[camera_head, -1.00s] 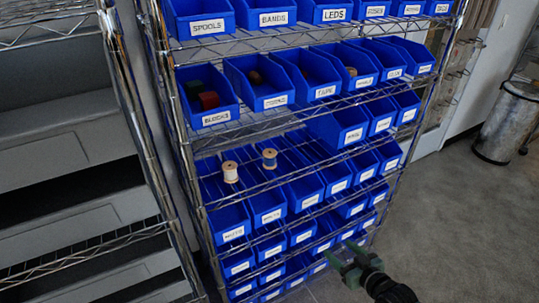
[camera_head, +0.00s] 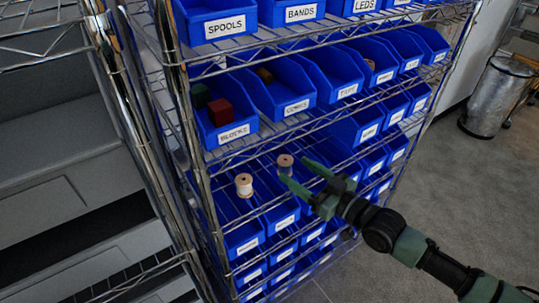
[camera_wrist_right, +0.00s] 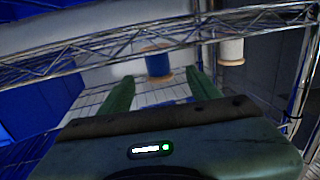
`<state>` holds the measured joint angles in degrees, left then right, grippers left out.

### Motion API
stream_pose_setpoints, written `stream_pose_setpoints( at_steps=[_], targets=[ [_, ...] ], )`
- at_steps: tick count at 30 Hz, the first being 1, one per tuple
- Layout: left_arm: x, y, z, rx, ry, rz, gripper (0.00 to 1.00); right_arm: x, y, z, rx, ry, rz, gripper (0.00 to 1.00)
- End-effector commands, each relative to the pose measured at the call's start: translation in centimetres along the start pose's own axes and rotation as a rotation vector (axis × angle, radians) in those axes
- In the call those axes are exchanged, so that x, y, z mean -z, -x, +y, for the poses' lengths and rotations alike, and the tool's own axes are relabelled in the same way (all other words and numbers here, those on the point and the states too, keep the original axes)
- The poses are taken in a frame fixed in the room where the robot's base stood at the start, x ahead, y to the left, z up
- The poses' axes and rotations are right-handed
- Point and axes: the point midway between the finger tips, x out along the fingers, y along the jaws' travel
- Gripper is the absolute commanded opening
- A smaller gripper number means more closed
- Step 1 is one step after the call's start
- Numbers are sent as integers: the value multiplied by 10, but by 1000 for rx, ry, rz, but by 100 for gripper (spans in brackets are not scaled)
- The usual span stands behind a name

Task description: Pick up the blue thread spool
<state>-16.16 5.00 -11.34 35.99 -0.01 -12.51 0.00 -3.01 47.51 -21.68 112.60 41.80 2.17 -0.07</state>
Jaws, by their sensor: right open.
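The blue thread spool (camera_head: 285,165) stands upright on a wire shelf in the head view, its wooden top showing most. In the right wrist view the blue spool (camera_wrist_right: 158,62) stands ahead, between and beyond the two green fingertips. My right gripper (camera_head: 296,174) is open, its fingers pointing left toward the blue spool and close to it; I cannot tell whether a finger touches it. In the right wrist view the open right gripper (camera_wrist_right: 160,82) has nothing between its fingers. My left gripper is not in view.
A white thread spool (camera_head: 243,185) stands just left of the blue one; it also shows in the right wrist view (camera_wrist_right: 231,50). Labelled blue bins (camera_head: 229,128) fill the shelves above and below. A wire shelf edge (camera_wrist_right: 100,65) crosses above the fingers.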

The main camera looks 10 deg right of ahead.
Motion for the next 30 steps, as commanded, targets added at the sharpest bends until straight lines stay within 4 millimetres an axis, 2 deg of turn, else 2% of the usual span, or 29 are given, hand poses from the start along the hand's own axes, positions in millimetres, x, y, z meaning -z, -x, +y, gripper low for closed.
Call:
stream_pose_setpoints(
  at_steps=[7, 12, 16, 21, 29, 30],
  targets=[
    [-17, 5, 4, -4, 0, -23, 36, 2, -20, 1, -1, -1, 2, 62],
    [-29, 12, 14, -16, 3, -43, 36, 6, -37, 1, 0, 0, 2, 62],
    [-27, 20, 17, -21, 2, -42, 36, 10, -57, 2, -1, 0, 2, 62],
    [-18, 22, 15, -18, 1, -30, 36, 7, -75, 2, -1, 0, 0, 62],
    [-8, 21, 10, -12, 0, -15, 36, 5, -78, 2, 0, 0, -1, 62],
    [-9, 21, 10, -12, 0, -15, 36, 5, -78, 2, 0, 0, -1, 54]
  ],
)
